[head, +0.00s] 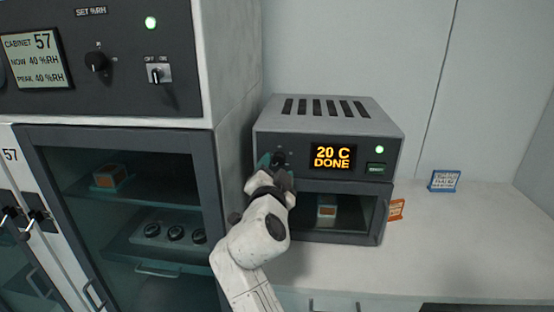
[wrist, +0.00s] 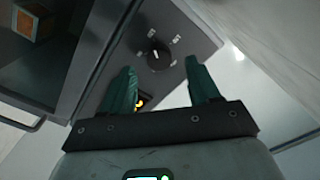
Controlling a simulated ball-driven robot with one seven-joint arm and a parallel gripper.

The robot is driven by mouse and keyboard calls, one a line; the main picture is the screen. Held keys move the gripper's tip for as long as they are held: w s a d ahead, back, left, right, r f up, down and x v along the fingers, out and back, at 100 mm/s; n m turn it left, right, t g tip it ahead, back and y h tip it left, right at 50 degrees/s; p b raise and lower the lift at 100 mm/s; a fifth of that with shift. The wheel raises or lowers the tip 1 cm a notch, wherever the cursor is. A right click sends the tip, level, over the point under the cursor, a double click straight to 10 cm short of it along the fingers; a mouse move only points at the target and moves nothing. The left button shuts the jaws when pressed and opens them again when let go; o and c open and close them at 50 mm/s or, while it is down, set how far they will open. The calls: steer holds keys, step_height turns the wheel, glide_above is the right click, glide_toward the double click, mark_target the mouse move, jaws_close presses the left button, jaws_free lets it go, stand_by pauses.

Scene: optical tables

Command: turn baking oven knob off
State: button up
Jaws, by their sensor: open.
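The baking oven (head: 270,118) is a grey box on the white counter, with a vented top and an orange display (head: 333,156) reading "20 C DONE". Its small dark knob (head: 280,158) is at the left of the front panel, partly hidden by my gripper (head: 270,161). In the wrist view the round black knob (wrist: 158,57) has a pale pointer mark and small white labels too blurred to read. My gripper (wrist: 161,66) is open, its two green fingers on either side of the knob. I see gaps between the fingers and the knob in that view.
The tall humidity cabinet (head: 230,150) stands close on the left, with its own knobs and glass doors. Behind the oven's window is a small orange-labelled box (head: 327,211). A blue card (head: 444,181) and an orange card (head: 396,209) stand right of the oven. The counter's right side is mostly clear.

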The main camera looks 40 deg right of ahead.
mark_target(279, 161)
steer(key=shift+p+x, duration=0.3)
steer(key=shift+x, duration=1.45)
steer(key=shift+c, duration=0.4)
steer(key=c, duration=1)
steer(key=shift+o, duration=0.2)
steer(key=shift+f, duration=0.1)
